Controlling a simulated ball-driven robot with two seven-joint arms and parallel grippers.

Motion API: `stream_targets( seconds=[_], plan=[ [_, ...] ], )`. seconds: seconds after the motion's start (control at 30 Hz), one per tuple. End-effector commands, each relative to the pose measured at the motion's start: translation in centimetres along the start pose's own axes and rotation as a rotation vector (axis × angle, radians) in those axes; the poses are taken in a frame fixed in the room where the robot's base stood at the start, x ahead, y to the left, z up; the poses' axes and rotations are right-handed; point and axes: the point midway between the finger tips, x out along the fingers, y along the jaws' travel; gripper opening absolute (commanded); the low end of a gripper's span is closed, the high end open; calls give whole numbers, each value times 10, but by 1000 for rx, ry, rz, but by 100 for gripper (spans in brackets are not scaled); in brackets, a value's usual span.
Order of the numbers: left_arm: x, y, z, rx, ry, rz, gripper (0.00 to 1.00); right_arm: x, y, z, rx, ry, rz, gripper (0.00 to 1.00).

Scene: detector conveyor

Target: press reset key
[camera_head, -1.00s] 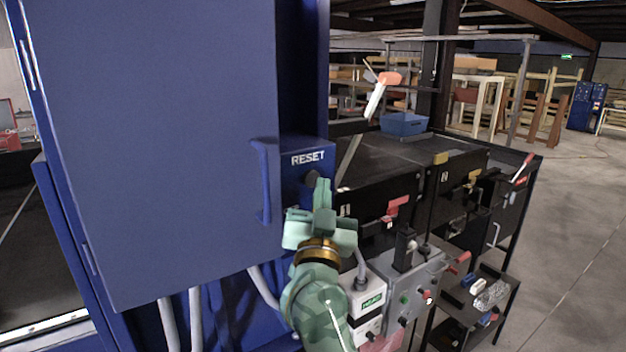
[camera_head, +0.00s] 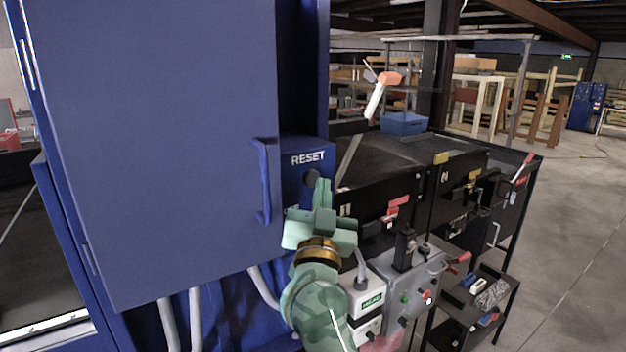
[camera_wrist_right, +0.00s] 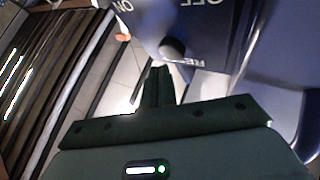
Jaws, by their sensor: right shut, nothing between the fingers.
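The blue reset box (camera_head: 300,152) is labelled RESET and has a round dark key (camera_head: 311,177) on its front face. In the right wrist view the key (camera_wrist_right: 172,48) shows just beyond the fingertips, beside upside-down lettering. My right gripper (camera_head: 321,184) is green and shut, with nothing between its fingers. Its fingertips point up at the box, just below and right of the key. In the right wrist view the closed fingers (camera_wrist_right: 158,72) end close below the key. I cannot tell if they touch it. My left gripper is not in view.
A blue cabinet door (camera_head: 150,140) with a handle (camera_head: 262,180) stands left of the box. Right of it is a black conveyor bench (camera_head: 385,205) with red and yellow latches. A grey control panel (camera_head: 408,285) and a white box (camera_head: 366,297) sit below, near my arm.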

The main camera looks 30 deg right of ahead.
Motion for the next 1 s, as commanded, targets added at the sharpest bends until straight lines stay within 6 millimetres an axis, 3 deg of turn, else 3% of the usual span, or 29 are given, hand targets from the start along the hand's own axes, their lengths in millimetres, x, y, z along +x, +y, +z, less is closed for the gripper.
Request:
stream_targets(
  seconds=[1.0],
  plan=[
    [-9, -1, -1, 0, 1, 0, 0, 6, -4, 4, 0, 0, 0, 0]
  ],
)
